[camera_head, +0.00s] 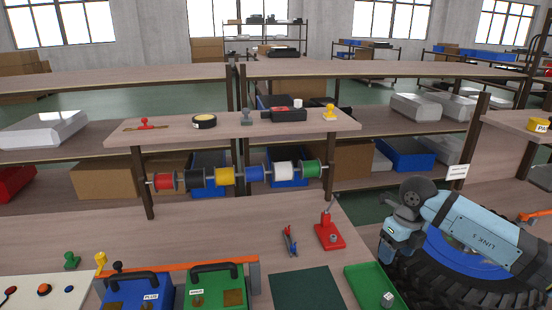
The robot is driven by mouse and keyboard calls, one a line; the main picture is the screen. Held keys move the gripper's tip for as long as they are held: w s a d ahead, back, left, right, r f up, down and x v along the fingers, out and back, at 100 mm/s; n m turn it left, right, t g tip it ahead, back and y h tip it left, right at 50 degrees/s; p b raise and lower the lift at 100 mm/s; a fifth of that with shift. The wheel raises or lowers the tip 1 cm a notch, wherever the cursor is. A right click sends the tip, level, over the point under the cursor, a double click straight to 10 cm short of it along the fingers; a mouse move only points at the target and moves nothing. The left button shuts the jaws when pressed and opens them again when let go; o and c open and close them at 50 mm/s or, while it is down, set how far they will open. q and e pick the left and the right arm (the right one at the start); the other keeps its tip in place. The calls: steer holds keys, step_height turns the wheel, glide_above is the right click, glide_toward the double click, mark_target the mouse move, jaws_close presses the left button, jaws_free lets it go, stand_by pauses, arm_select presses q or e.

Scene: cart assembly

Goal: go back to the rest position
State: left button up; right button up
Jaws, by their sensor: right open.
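My right arm comes in from the right edge as a light blue link, bent at a dark grey joint. My right gripper (389,262) hangs at the lower right, between the green tray and the large wheel. It is small in the picture, and no object shows between its fingers. It is open. My left gripper is not in view.
A black tyre with a blue rim (450,257) lies under my right arm. A green tray (366,284) holding a small pale part is just left of the gripper.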

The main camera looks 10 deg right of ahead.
steer(key=s+a+r+m+t+y+p, duration=0.1)
steer(key=s+a+m+t+y+p, duration=0.35)
steer(key=a+y, duration=0.6)
steer(key=s+a+r+m+t+y+p, duration=0.15)
steer(key=s+a+m+y, duration=0.55)
steer(key=a, duration=0.7)
steer(key=s+d+f+m+t+h+p, duration=0.2)
steer(key=s+d+f+m+h, duration=0.2)
steer(key=s+f+m+h, duration=0.3)
steer(key=s+d+f+m+t+h+p, duration=0.3)
steer(key=s+d+f+m+h, duration=0.2)
steer(key=m, duration=1.3)
steer(key=s+f+h, duration=0.3)
steer(key=f, duration=0.2)
steer(key=shift+d, duration=0.3)
